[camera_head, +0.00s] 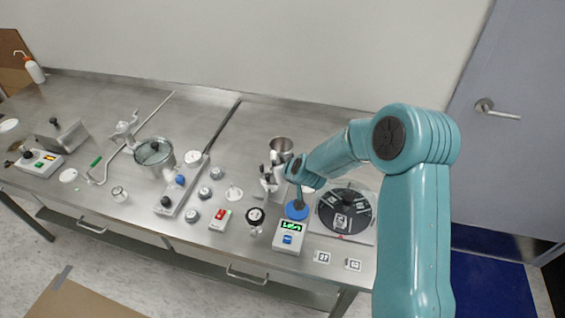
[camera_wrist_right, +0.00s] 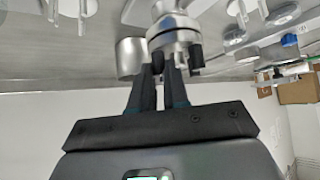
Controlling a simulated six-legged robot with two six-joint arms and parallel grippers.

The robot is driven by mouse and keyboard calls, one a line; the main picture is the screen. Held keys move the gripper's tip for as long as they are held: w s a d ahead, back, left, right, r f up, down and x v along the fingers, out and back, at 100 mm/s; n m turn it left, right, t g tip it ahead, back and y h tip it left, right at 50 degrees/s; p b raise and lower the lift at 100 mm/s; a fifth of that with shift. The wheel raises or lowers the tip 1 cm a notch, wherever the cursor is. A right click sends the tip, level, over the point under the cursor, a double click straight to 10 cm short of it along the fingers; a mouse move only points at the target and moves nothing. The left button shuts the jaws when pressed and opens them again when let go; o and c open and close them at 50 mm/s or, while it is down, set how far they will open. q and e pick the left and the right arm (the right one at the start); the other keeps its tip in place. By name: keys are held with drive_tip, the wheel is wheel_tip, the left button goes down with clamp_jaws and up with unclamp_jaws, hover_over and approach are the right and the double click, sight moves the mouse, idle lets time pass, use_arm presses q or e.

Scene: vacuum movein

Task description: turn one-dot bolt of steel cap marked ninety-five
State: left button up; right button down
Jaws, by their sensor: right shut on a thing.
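In the right wrist view, a round steel fitting (camera_wrist_right: 172,32) with dark, bolt-like posts (camera_wrist_right: 196,56) stands just beyond my right gripper (camera_wrist_right: 166,74). The fingers are shut close together on a small dark-tipped piece at the fitting's edge. The fingers hide most of that piece. In the head view my right arm comes in from the right and ends beside a small pale fitting (camera_head: 269,184) on the bench. I cannot read a ninety-five or any dots on the fitting. My left gripper is not in view.
A steel cup (camera_head: 281,147) stands just behind the fitting. A blue disc (camera_head: 296,210), a display box (camera_head: 288,240) and a dark dial plate (camera_head: 336,224) lie to the right. Two small number tags (camera_head: 322,257) are at the front edge. Several gauges and tools crowd the left.

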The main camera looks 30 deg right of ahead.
idle(0.6)
drive_tip(key=c, duration=1.4)
unclamp_jaws()
drive_tip(key=shift+s+r, duration=0.1)
drive_tip(key=shift+r, duration=0.05)
drive_tip(key=p+v, duration=0.2)
drive_tip(key=v, duration=1.4)
drive_tip(key=shift+a, duration=0.2)
